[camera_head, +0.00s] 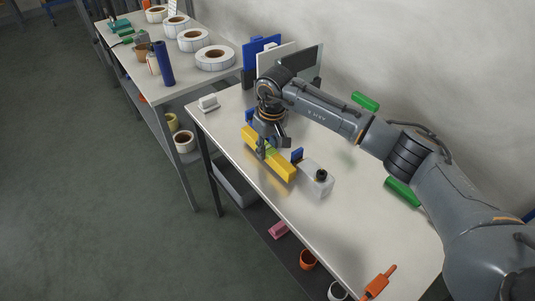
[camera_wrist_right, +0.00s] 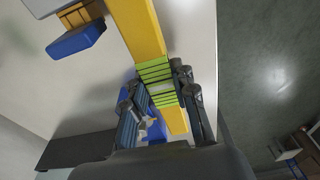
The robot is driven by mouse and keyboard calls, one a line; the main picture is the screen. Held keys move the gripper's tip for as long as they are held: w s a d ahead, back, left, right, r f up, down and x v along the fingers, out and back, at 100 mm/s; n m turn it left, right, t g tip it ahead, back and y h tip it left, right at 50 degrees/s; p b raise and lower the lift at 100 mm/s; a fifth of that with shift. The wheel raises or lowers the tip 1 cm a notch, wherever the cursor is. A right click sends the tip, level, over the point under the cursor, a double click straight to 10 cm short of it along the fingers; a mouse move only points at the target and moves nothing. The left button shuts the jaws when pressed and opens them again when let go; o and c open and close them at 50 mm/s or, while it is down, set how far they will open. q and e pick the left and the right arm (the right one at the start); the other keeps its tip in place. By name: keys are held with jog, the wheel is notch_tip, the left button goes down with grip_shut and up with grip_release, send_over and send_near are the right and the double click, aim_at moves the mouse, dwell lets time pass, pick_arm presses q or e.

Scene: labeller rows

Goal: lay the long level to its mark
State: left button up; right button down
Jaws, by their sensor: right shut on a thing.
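The long level is a yellow bar (camera_head: 283,170) at the front edge of the near table, running slantwise along that edge. My right gripper (camera_head: 267,149) comes down over its middle and is shut on it. In the right wrist view the yellow level (camera_wrist_right: 140,28) passes between the fingers of my right gripper (camera_wrist_right: 163,103), with a green-striped band at the grip. Whether the level touches the tabletop I cannot tell. A mark for it cannot be made out. My left gripper is not in view.
Upright panels (camera_head: 300,64) stand behind my arm. A white piece (camera_head: 208,103) lies at the left corner.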

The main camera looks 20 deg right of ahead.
jog(key=shift+w+f, duration=0.1)
jog(key=shift+f, duration=0.5)
jog(key=shift+f, duration=0.1)
jog(key=c, duration=1.1)
grip_release()
